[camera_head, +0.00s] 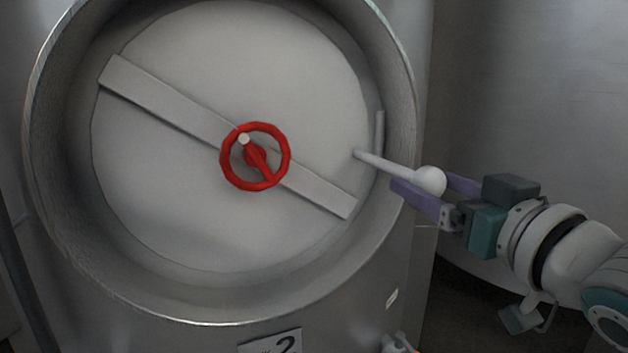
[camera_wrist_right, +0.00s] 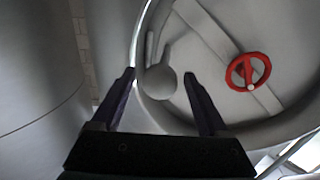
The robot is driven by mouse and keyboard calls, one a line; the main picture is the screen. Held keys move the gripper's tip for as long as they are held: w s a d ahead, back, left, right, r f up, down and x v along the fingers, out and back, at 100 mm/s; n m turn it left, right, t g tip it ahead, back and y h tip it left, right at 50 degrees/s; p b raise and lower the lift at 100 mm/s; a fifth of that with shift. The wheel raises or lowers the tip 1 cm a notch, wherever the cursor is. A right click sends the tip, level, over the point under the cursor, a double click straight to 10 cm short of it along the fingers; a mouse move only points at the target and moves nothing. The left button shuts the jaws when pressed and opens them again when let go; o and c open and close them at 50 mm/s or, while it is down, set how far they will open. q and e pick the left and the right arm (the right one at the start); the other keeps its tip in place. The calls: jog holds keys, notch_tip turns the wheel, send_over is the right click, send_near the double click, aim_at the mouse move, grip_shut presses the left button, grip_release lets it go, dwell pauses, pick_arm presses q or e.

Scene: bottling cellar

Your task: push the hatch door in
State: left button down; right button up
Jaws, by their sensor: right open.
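The round grey hatch door (camera_head: 180,210) sits inside a metal collar (camera_head: 400,60) on the tank front. A slanted flat bar (camera_head: 170,105) crosses it, with a red handwheel (camera_head: 255,157) at its middle. A pale rod handle with a ball knob (camera_head: 430,180) sticks out from the door's right side. My right gripper (camera_head: 425,186) is open, with its purple fingers on either side of the knob. In the right wrist view the knob (camera_wrist_right: 160,80) shows between the two spread fingers; I cannot tell if they touch it. My left gripper is not in view.
A plate marked 2 (camera_head: 272,342) is below the collar. A small fitting (camera_head: 398,343) sticks out at the bottom, right of the plate. Another large metal tank wall (camera_head: 540,80) stands on the right, with a dark gap between.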

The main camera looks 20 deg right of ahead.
jog(key=shift+w+d+b, duration=0.15)
jog(key=shift+w+b, duration=0.15)
jog(key=shift+w, duration=1.65)
jog(key=shift+c, duration=0.3)
grip_shut()
